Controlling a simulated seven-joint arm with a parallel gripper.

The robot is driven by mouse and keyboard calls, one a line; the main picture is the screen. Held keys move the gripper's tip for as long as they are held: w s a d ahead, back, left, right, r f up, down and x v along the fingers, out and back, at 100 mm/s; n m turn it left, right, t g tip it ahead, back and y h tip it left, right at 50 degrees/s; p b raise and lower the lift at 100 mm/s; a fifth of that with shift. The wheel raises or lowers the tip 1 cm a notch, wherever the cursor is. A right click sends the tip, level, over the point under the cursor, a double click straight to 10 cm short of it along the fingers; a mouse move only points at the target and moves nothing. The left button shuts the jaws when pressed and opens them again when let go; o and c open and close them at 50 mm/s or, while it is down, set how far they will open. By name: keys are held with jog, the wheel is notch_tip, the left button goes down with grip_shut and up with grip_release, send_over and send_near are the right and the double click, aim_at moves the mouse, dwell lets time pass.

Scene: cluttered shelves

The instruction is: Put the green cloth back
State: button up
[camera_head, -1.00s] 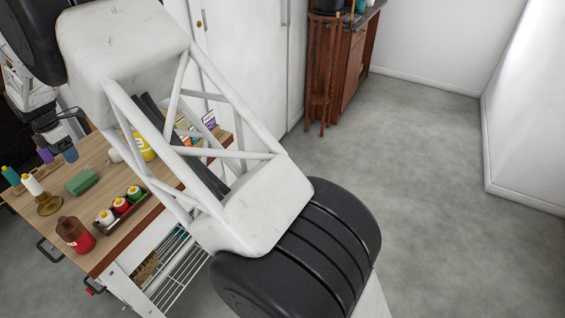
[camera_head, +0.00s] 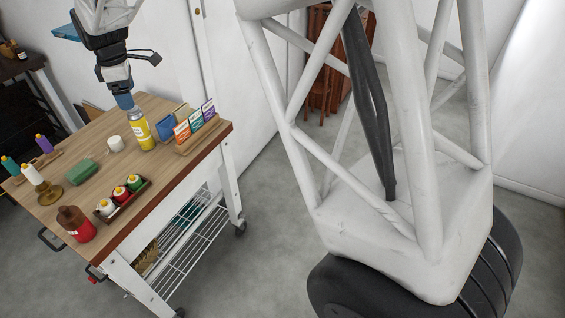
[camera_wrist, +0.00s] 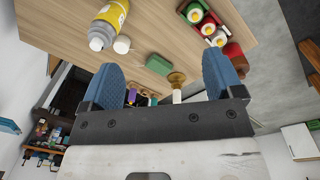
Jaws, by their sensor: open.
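The green cloth (camera_head: 81,172) is a folded block lying on the wooden table top, left of the middle, between the brass candle holder (camera_head: 49,195) and the white cup (camera_head: 115,144). It also shows in the wrist view, where the cloth (camera_wrist: 159,64) appears beyond and between my blue fingers. My gripper (camera_head: 124,102) points down over the back of the table, close to the top of the yellow bottle (camera_head: 141,133). In the wrist view my gripper (camera_wrist: 165,80) is open and empty, its fingers wide apart. The cloth is apart from it.
A tray with several small bottles (camera_head: 122,198) and a brown-red bottle (camera_head: 76,224) stand at the table's front. A rack of coloured packets (camera_head: 195,128) is at the right. Bare wood (camera_head: 157,165) lies right of the cloth. Shelves with items (camera_wrist: 45,140) show in the wrist view.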

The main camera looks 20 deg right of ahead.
jog(key=s+d+r+m+t, duration=0.1)
jog(key=s+d+r+m, duration=0.3)
jog(key=s+d, duration=0.65)
jog(key=s+d+r+m, duration=0.3)
jog(key=s+d+m, duration=0.35)
jog(key=d, duration=0.75)
jog(key=s+d+f+m, duration=0.2)
jog(key=s+d+m, duration=0.2)
jog(key=s, duration=0.8)
jog(key=s+d+f+m, duration=0.3)
jog(key=s+d, duration=0.5)
jog(key=s, duration=0.4)
jog(key=shift+s+d+f+m+t+h, duration=0.2)
jog(key=shift+f+m+t+h, duration=0.15)
jog(key=shift+m, duration=0.4)
